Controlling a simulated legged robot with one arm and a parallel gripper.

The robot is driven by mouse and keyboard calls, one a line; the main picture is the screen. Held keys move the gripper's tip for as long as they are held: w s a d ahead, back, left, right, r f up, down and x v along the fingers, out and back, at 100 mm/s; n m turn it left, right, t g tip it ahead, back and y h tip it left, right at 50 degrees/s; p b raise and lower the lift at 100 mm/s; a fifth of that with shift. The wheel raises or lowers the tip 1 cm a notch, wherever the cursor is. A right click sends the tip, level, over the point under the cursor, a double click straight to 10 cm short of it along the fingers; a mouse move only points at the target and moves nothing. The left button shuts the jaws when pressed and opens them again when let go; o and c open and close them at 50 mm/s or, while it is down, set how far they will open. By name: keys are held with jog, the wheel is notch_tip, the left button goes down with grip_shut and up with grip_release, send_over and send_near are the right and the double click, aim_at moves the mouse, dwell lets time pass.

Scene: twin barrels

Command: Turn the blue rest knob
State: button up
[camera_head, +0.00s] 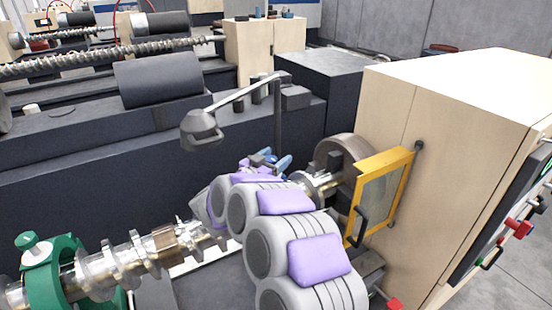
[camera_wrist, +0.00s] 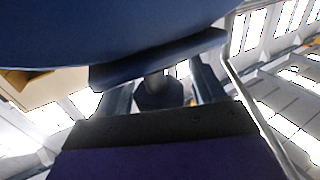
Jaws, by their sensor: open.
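The blue rest (camera_head: 284,162) shows only in part in the head view, behind the end of my arm, near the crankshaft's chuck end. Its knob cannot be made out there. In the wrist view a large blue curved body (camera_wrist: 110,30), likely the rest, fills the top. My gripper (camera_head: 263,163) is at the blue parts in the head view. In the wrist view its two fingers (camera_wrist: 160,85) are apart, with a small dark knob-like part (camera_wrist: 158,92) between them. I cannot tell whether the fingers touch it.
A green rest (camera_head: 60,265) with a green knob (camera_head: 30,242) holds the crankshaft (camera_head: 125,262) at left. A lamp (camera_head: 202,128) on a jointed arm hangs above. The chuck (camera_head: 343,155), a yellow-framed guard (camera_head: 383,190) and the beige cabinet (camera_head: 440,120) stand at right.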

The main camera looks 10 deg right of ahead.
jog(key=shift+a, duration=0.75)
jog(key=shift+c, duration=0.4)
jog(key=shift+s, duration=0.1)
jog(key=shift+c, duration=0.8)
jog(key=shift+d+r, duration=0.1)
jog(key=shift+d, duration=0.6)
jog(key=shift+c, duration=1.4)
jog(key=shift+d, duration=0.2)
jog(key=shift+c, duration=2.1)
jog(key=shift+a, duration=0.1)
jog(key=shift+f+n+t+y, duration=0.2)
jog(key=shift+n+t+y, duration=0.2)
jog(key=shift+t, duration=0.1)
